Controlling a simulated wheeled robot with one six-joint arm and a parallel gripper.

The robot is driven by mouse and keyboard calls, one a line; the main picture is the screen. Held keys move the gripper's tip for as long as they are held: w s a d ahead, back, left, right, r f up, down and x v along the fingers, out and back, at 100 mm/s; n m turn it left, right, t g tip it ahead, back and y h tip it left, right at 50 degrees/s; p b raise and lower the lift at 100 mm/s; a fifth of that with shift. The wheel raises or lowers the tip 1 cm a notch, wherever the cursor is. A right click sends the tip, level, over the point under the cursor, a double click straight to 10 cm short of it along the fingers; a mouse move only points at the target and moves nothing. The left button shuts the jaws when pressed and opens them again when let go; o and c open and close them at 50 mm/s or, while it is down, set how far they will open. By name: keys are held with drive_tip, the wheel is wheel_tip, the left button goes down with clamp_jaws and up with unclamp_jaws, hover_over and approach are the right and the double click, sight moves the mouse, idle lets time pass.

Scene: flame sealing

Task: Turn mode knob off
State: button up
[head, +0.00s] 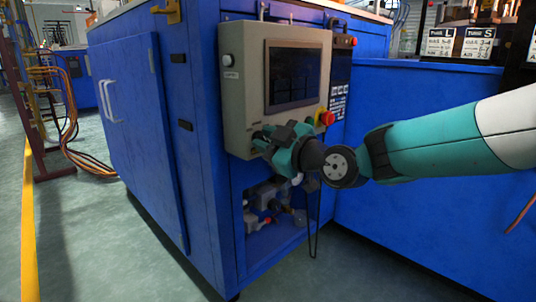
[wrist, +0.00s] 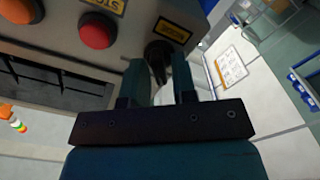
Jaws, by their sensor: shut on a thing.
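The black mode knob (wrist: 157,50) sticks out of the grey control panel in the wrist view, beside a small yellow label (wrist: 174,32). My gripper (wrist: 157,66) has one finger on either side of the knob and is shut on it. The fingers partly cover the knob, and its pointer setting cannot be read. In the head view my gripper (head: 266,143) is at the lower left of the grey control box (head: 238,110), and the knob is hidden behind it.
A red button (wrist: 98,31) and an orange button (wrist: 18,10) sit left of the knob. The control box carries a dark screen (head: 292,75) and a red emergency button (head: 327,118). It is mounted on a blue cabinet (head: 140,130). An open recess with fittings (head: 262,210) lies below.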

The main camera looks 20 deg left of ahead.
drive_tip(key=shift+f+n+b, duration=0.1)
drive_tip(key=shift+n+b, duration=0.45)
drive_tip(key=shift+n, duration=0.35)
drive_tip(key=o, duration=0.7)
drive_tip(key=shift+c, duration=0.2)
drive_tip(key=shift+d, duration=0.1)
drive_tip(key=p+v, duration=0.2)
drive_tip(key=v, duration=1.5)
drive_tip(key=shift+s, duration=0.2)
drive_tip(key=shift+d, duration=0.1)
